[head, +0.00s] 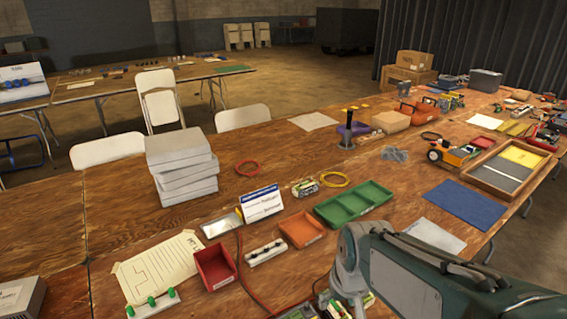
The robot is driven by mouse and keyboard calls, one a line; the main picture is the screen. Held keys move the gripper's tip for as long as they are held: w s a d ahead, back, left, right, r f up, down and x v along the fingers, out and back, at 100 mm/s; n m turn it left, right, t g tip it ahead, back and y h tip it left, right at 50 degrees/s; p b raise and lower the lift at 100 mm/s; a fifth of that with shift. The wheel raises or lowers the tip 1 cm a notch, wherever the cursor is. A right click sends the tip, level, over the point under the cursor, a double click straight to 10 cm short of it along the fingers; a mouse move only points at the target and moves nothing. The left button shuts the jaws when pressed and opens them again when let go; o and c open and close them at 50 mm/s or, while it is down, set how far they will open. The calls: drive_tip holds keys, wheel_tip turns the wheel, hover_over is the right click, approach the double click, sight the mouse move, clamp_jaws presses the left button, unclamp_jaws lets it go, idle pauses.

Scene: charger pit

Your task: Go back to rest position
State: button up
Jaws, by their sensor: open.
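My arm (415,282) reaches in from the lower right corner of the head view. It is a dark green-grey link with a pale grey joint (350,255) at its left end, over the near edge of the wooden table (115,215). From this joint a part of the arm runs down toward the bottom edge. My gripper's fingers do not show in the picture. The arm hides part of the table's near right side.
Near the joint lie a green tray (353,204), an orange tray (302,230), a red bin (214,267) and a multimeter (297,313). A stack of grey boxes (181,165), a white sign (261,204) and a blue mat (466,203) stand or lie farther off.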

drive_tip(key=s+d+r+m+t, duration=0.1)
drive_tip(key=s+d+r+t, duration=0.2)
drive_tip(key=s+d+r, duration=0.2)
drive_tip(key=s+r, duration=0.2)
drive_tip(key=s, duration=0.2)
drive_tip(key=shift+h, duration=0.4)
drive_tip(key=shift+w+r, duration=0.1)
idle(1.2)
